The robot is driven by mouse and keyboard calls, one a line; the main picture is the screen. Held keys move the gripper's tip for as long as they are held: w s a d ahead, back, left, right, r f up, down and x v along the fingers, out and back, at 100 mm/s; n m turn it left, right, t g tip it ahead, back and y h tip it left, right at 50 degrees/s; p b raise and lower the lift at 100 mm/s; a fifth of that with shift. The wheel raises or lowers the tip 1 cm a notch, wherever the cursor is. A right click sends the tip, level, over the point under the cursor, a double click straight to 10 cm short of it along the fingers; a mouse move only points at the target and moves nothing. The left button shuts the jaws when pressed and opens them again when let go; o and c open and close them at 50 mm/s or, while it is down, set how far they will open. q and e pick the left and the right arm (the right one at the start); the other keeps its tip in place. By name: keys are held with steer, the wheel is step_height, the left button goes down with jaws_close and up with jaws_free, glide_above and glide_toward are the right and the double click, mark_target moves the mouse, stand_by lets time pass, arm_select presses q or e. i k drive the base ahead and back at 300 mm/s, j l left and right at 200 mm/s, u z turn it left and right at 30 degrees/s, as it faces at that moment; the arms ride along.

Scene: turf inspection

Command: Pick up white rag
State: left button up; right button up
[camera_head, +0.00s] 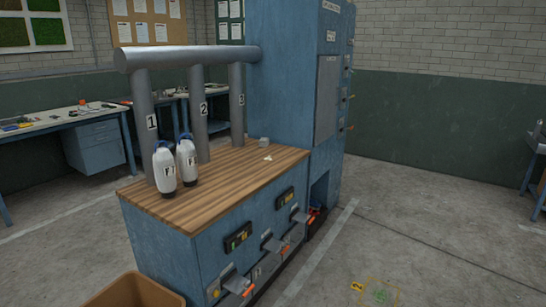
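A small, flat, irregular white thing (267,157) lies on the wooden top of the blue bench (230,185), toward its far right end; it looks like the white rag but is too small to tell surely. A pale grey-white block-like item (264,142) sits just behind it, close to the tall blue cabinet. Neither of my grippers shows in the head view.
Two white bottles with blue tops (165,170) (187,160) stand at the bench's left. Grey pipes numbered 1 to 3 (203,110) rise behind. The tall blue cabinet (285,90) stands at the bench's far end. A brown bin (133,290) is in front. Open floor lies right.

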mark_target(264, 142)
steer(key=i+l+z, duration=0.35)
steer(key=i, duration=0.45)
steer(key=i+z, duration=0.35)
steer(key=i, duration=0.45)
steer(key=i+u, duration=0.1)
steer(key=i, duration=0.8)
steer(key=i+l+u, duration=0.1)
steer(key=i, duration=0.8)
